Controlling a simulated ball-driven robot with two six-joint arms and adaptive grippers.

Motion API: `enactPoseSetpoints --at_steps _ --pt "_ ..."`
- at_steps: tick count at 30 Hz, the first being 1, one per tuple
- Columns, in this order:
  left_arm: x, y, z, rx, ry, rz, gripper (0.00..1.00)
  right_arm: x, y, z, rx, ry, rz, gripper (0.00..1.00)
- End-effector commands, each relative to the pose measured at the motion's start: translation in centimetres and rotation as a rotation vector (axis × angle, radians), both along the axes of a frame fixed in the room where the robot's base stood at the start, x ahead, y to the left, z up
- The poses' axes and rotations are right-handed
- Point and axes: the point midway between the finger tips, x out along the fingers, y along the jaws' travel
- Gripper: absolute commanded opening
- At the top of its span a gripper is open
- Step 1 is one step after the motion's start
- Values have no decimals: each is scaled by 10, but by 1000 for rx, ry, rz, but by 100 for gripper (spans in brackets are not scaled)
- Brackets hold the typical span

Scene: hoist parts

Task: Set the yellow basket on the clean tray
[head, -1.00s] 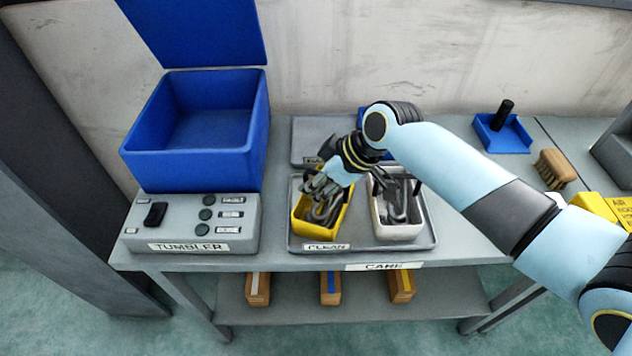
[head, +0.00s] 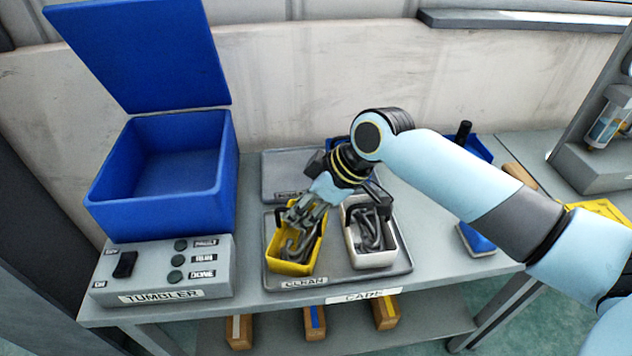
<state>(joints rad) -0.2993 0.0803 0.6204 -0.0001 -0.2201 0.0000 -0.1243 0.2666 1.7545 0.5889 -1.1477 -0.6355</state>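The yellow basket (head: 292,268) stands on the left part of the grey clean tray (head: 340,283), with grey metal hooks inside it. My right gripper (head: 302,214) reaches down from above to the back part of the yellow basket. Its fingers overlap the basket's rim and contents, and I cannot tell whether they are closed on the handle. A white basket (head: 372,261) with a dark handle and grey metal parts stands on the same tray, just right of the yellow one. My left gripper is out of view.
The open blue tumbler bin (head: 160,215) stands left of the tray, behind its grey control box (head: 165,280). Another grey tray (head: 283,170) lies behind the clean tray. A brush (head: 519,178) and blue items are at the right. Several small blocks sit on the lower shelf.

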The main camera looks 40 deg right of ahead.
Motion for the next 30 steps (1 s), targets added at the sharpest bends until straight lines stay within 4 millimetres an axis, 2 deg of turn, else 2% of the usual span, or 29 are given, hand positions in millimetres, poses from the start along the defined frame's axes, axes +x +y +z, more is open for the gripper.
enactPoseSetpoints --at_steps 6,12,30 --pt "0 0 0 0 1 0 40 -20 -15 38 -3 -1 3 34" --pt "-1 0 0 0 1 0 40 -28 -19 53 1 -1 1 34" --pt "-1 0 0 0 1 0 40 -29 -20 55 1 1 0 34"
